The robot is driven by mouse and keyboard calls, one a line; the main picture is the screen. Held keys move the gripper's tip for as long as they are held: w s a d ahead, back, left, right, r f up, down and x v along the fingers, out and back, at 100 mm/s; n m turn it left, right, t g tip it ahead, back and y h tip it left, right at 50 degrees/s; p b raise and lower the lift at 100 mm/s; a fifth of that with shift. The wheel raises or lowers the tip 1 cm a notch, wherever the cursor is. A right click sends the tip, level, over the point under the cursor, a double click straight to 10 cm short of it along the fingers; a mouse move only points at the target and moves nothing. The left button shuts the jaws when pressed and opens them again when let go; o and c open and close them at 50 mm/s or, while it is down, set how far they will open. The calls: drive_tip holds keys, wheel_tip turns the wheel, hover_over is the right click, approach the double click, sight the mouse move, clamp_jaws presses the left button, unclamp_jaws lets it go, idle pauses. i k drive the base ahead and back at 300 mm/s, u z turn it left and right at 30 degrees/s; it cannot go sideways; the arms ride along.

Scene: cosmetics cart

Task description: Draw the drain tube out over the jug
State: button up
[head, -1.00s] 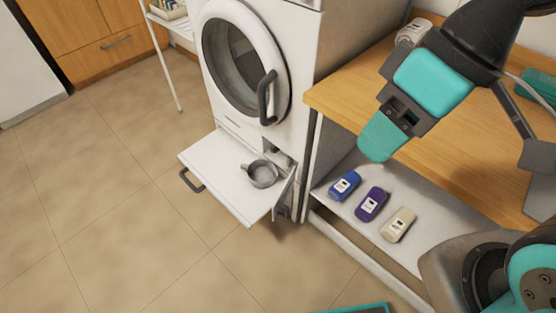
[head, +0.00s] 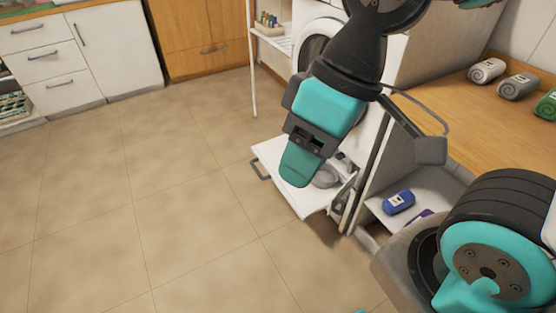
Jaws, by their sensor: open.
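The grey jug (head: 326,179) stands on the lowered white flap (head: 283,176) at the foot of the washing machine (head: 314,42). My arm covers part of the jug and most of the machine's front. The drain tube cannot be made out; the opening behind the jug (head: 343,161) is small and partly hidden. My gripper (head: 301,167) is open and points down, overlapping the flap and the jug's left side in the picture. It appears nearer to the camera than they are. Nothing shows between its fingers.
A wooden counter (head: 459,123) with rolled towels (head: 487,70) lies right of the machine. A blue bottle (head: 398,202) and part of a purple one (head: 418,216) are on the low shelf beneath. A white rack (head: 250,62) stands behind. The floor at left is clear.

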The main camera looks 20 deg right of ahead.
sight(339, 155)
drive_tip(key=u, duration=0.95)
drive_tip(key=i, duration=2.9)
drive_tip(key=z, duration=2.75)
